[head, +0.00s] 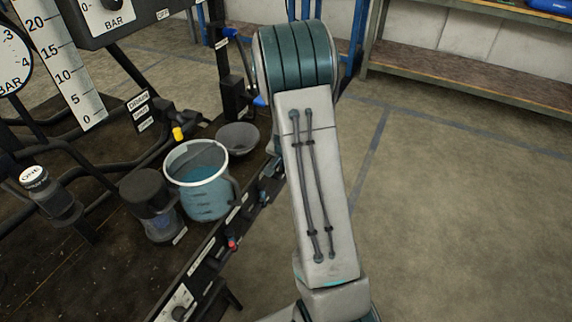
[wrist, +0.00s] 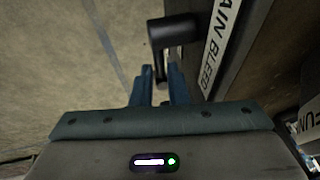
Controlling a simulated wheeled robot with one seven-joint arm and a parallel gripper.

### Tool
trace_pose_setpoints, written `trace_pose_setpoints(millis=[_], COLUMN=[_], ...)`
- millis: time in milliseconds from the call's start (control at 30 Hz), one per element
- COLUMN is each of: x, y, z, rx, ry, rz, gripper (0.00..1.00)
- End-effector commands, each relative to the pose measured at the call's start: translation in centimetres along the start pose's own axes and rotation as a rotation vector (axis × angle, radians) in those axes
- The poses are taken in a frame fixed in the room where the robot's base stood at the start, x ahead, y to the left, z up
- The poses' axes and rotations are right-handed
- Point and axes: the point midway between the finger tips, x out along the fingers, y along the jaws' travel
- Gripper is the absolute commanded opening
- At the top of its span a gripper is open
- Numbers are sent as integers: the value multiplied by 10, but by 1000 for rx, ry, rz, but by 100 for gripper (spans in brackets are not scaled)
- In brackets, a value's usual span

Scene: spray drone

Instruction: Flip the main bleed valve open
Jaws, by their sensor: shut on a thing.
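In the wrist view the main bleed valve shows as a black body with a short black lever (wrist: 160,68) at the panel edge, beside a white label (wrist: 220,40) whose visible letters read "AIN BLEED". My gripper (wrist: 157,82) has its two blue fingers on either side of the lever's lower end and is shut on it. The lever points down in the picture, towards my palm, roughly along the panel edge. In the head view my gripper is hidden, and I cannot single out this valve there.
A jug of blue liquid (head: 203,190), a grey bowl (head: 237,138) and a dark-lidded canister (head: 150,205) stand on the rig's deck, left of my arm. A red knob (head: 232,244) sits on the deck's front edge. Open floor (head: 455,190) lies right.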

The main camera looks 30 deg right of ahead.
Motion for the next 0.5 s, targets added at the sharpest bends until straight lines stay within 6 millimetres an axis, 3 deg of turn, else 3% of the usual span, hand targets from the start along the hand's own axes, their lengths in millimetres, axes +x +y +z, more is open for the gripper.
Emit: trace_pose_setpoints(millis=[67, 100, 133, 500], x=[-1, -1, -1, -5], y=[0, 0, 0, -1], z=[-2, -2, -2, -2], rx=[1, 1, 1, 1], ry=[4, 4, 4, 2], rz=[-2, -2, -2, -2], gripper=[0, 22, 30, 32])
